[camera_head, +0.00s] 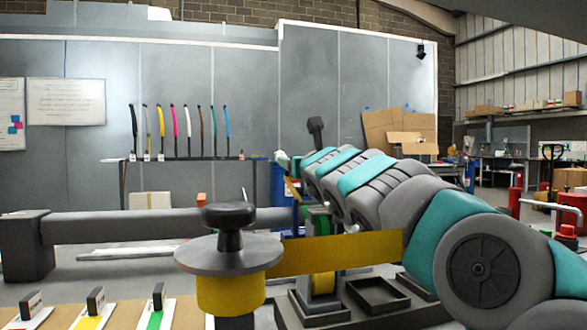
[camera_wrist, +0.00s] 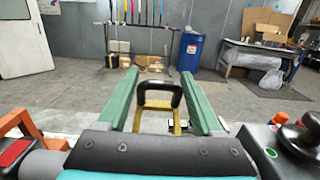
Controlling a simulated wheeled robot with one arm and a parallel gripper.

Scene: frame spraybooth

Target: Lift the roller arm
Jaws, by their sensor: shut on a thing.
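In the wrist view my gripper (camera_wrist: 160,82) has two green fingers, one on each side of a black loop handle (camera_wrist: 172,88). The handle tops a yellow frame, which I take to be the roller arm (camera_wrist: 139,119). The fingers are shut on this handle, which sits between them near their tips. My arm hides the frame's lower part in that view. In the head view my grey and teal arm reaches in from the right and largely hides the grasp near the middle. I cannot tell there whether the roller arm is raised.
A grey disc (camera_head: 228,254) with a black knob stands close in front, beside a broad yellow bar (camera_head: 340,254). A blue barrel (camera_wrist: 190,51) and a rack (camera_head: 190,158) of coloured hanging items stand behind.

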